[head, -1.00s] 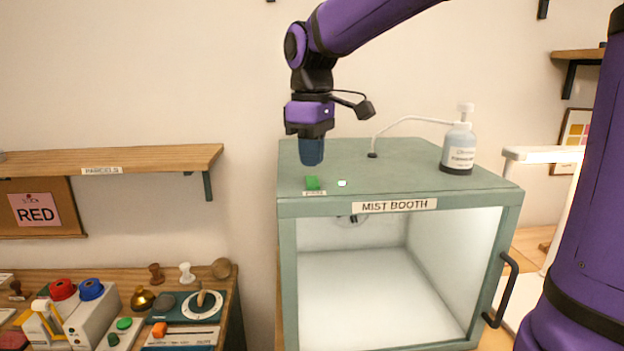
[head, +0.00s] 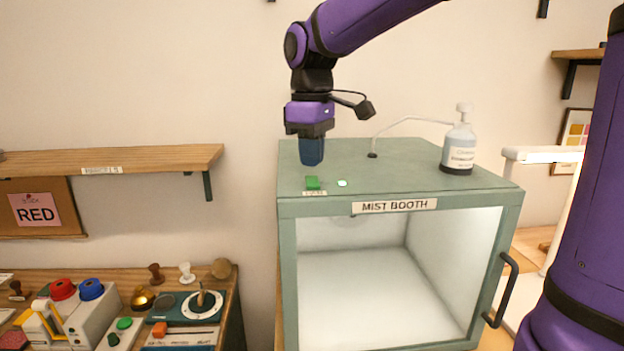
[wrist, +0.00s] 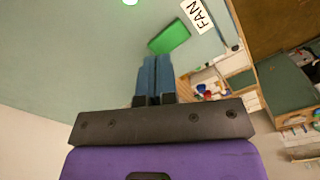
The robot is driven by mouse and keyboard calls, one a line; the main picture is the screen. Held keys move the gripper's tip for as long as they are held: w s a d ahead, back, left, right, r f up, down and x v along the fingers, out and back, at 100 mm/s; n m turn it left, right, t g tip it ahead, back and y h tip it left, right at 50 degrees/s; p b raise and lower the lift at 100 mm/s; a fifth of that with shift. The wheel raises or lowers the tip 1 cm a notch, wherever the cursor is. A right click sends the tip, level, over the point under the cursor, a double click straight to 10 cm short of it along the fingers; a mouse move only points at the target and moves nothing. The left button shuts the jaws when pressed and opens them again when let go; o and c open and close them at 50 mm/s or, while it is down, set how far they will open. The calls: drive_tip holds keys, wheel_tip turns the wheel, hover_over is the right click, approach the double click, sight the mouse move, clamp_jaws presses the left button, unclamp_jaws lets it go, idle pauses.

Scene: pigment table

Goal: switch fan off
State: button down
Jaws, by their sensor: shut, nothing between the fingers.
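The green fan switch (head: 312,184) sits on the top front edge of the mist booth (head: 288,240). In the wrist view the switch (wrist: 169,37) lies beside a FAN label (wrist: 197,15). A small light (head: 342,183) right of the switch glows pale green; it shows at the wrist view's top edge (wrist: 130,2). The fan (head: 350,217) under the booth's ceiling is a faint grey blur, partly hidden by the front frame. My gripper (head: 312,162) points down above the booth top, just behind the switch. Its blue fingers (wrist: 155,62) are shut and empty, apart from the switch in the head view.
A white bottle (head: 459,145) with a tube stands on the booth top at the right. The booth has a dark handle (head: 502,290). A shelf (head: 110,160) is on the left wall, above a bench with a dial (head: 203,304) and several buttons.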

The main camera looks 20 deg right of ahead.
sight(314, 178)
drive_tip(key=shift+f, duration=1.3)
idle(0.9)
drive_tip(key=shift+r, duration=3.5)
drive_tip(key=shift+s+d, duration=0.1)
drive_tip(key=shift+s, duration=0.1)
drive_tip(key=s+d+f+m+t, duration=0.1)
drive_tip(key=s+d+f+m, duration=0.1)
drive_tip(key=s, duration=0.5)
drive_tip(key=s+d+f+m+t, duration=0.2)
drive_tip(key=s+f+m, duration=0.1)
drive_tip(key=s, duration=0.3)
drive_tip(key=s+d+f+m+t, duration=0.2)
drive_tip(key=s+f+m, duration=0.1)
drive_tip(key=s, duration=0.4)
drive_tip(key=shift+s+d+f, duration=0.3)
drive_tip(key=shift+d, duration=0.05)
